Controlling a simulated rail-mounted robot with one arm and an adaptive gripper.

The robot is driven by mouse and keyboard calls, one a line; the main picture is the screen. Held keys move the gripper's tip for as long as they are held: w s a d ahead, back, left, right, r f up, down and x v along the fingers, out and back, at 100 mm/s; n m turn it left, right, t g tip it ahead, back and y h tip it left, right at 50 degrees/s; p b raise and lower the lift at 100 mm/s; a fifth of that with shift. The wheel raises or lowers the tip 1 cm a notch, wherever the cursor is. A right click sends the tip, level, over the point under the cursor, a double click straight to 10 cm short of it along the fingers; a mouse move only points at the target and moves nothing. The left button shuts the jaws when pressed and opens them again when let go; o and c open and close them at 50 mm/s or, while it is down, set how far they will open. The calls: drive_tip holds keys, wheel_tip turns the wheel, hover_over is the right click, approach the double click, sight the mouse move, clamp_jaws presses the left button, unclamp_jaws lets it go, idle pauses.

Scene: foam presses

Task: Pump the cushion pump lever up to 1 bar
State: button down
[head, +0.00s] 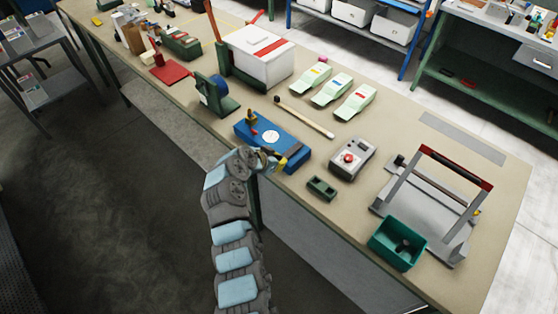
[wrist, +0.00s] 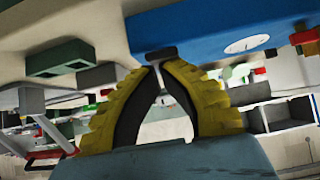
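The cushion pump (head: 271,139) is a blue box with a round white gauge on top, near the table's front edge. In the wrist view the pump (wrist: 205,28) and its gauge (wrist: 248,44) fill the upper right. A dark bar (wrist: 160,53) at the pump's edge looks like the lever's end; a dark part (head: 298,156) also shows at the pump's right end in the head view. My gripper (head: 283,163) is at the pump's front. Its yellow fingers (wrist: 160,68) nearly meet at the dark bar. I cannot tell whether they touch it. The gauge reading is too small to read.
A small green block (head: 321,188), a grey box with a red button (head: 351,158) and a teal bin (head: 397,244) stand to the right. A wooden stick (head: 304,117) lies behind the pump. A green stand with a blue roll (head: 215,96) is at left.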

wheel_tip(320, 180, up, 4)
drive_tip(key=shift+a+f, duration=0.1)
drive_tip(key=shift+a, duration=0.05)
drive_tip(key=v, duration=0.9)
drive_tip(key=shift+r+b, duration=0.3)
drive_tip(key=shift+r, duration=0.1)
drive_tip(key=shift+f, duration=0.1)
idle(0.5)
